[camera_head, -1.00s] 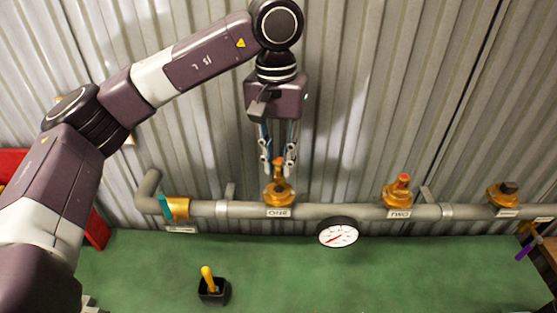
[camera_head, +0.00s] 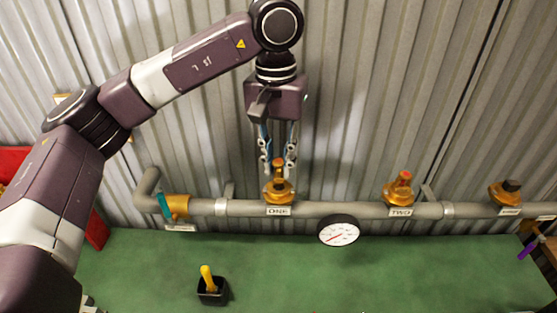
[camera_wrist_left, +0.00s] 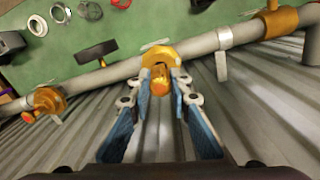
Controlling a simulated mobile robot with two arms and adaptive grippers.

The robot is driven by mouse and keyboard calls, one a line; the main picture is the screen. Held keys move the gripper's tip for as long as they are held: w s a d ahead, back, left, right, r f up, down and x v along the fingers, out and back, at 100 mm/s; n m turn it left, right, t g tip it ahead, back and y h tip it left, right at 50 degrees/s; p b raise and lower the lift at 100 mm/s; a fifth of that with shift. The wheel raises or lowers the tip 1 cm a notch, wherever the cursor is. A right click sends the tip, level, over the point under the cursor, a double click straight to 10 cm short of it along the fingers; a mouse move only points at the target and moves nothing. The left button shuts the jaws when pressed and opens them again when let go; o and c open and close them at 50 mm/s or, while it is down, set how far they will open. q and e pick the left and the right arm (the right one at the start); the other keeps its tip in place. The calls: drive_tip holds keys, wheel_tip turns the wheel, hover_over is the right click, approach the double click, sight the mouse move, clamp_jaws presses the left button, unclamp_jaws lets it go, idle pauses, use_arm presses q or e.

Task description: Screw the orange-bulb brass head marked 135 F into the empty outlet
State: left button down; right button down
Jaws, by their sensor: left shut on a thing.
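The brass head with an orange bulb (camera_head: 278,166) is at the outlet labelled ONE (camera_head: 278,190) on the grey pipe. My left gripper (camera_head: 278,165) is above that outlet, pointing down, with its fingers shut on the head. The left wrist view shows the orange bulb (camera_wrist_left: 160,84) between the fingertips, directly over the brass outlet. The head's lower end is in line with the outlet and appears to meet it; how far it is seated cannot be told. No 135 F marking is readable. My right gripper is not in view.
Outlet TWO (camera_head: 399,190) carries a brass head with a red bulb. A third outlet (camera_head: 506,192) at the right has a dark top. A round gauge (camera_head: 338,231) hangs below the pipe. A black holder (camera_head: 212,291) with a yellow handle stands on the green surface.

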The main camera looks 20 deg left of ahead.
use_arm(q)
drive_tip(key=shift+f+b, duration=0.95)
drive_tip(key=shift+f, duration=0.3)
drive_tip(key=m, duration=0.5)
drive_tip(key=shift+a+m, duration=0.1)
drive_tip(key=shift+m, duration=0.3)
drive_tip(key=c, duration=1.7)
unclamp_jaws()
